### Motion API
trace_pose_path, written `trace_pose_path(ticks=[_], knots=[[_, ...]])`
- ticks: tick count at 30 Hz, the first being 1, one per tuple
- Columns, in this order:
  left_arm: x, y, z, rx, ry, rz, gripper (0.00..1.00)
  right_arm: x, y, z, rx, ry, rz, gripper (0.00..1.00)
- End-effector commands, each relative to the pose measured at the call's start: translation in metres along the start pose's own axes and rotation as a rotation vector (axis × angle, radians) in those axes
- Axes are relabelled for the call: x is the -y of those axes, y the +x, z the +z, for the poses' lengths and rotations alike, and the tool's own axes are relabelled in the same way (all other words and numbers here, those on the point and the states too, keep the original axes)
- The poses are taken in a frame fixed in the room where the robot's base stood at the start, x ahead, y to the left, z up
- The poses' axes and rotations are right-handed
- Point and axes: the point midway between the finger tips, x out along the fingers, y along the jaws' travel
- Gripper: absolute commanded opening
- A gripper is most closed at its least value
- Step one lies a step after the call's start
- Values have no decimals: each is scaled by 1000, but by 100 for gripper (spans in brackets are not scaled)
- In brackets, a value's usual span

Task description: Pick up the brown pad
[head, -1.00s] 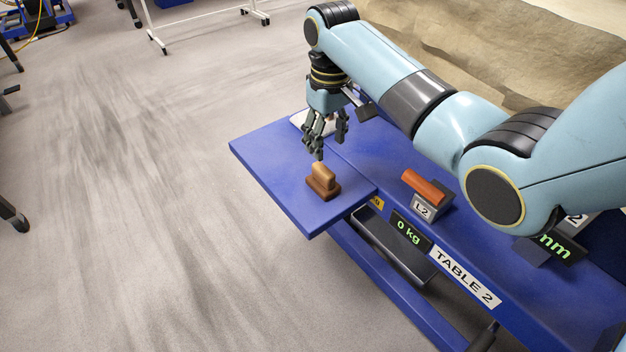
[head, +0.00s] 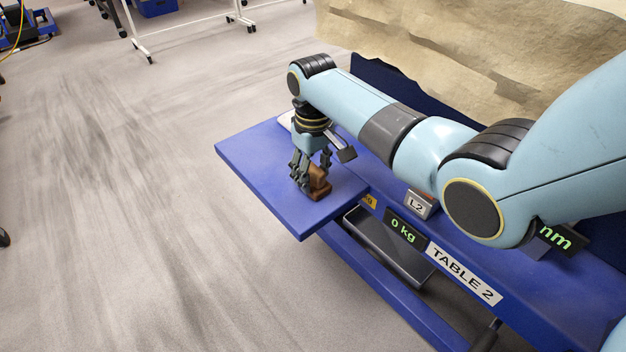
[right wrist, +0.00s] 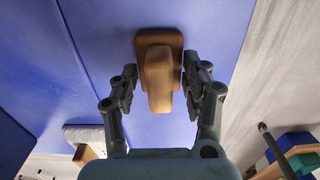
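The brown pad (head: 319,184) stands on the blue table leaf (head: 262,186), with a lighter wooden grip on top of a darker base. My right gripper (head: 308,186) is down at the pad, partly covering it in the head view. In the right wrist view the brown pad (right wrist: 159,70) lies between and just ahead of the open fingers (right wrist: 163,88). A gap shows on the left side; the right finger is close to the pad, and I cannot tell whether it touches. My left gripper is not in view.
The L2 label block (head: 419,204) and the 0 kg display (head: 404,231) are to the right on the table. A dark tray (head: 385,248) sits below the display. A white object (right wrist: 85,135) lies on the table behind the gripper. Floor is open beyond the leaf's left edge.

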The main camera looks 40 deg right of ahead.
Motion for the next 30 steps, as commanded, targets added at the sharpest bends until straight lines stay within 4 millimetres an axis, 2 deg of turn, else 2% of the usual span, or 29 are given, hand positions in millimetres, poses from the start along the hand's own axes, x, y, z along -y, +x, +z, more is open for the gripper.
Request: trace_pose_path(ticks=[1,10,23,26,30], knots=[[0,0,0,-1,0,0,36,0,0,0,0,0,0,38],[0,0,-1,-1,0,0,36,0,1,1,3,0,-1,0],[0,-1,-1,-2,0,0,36,1,-1,2,5,1,-2,0],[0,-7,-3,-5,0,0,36,0,-14,1,3,1,-1,0],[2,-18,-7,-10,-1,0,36,0,-46,0,-1,0,0,0]])
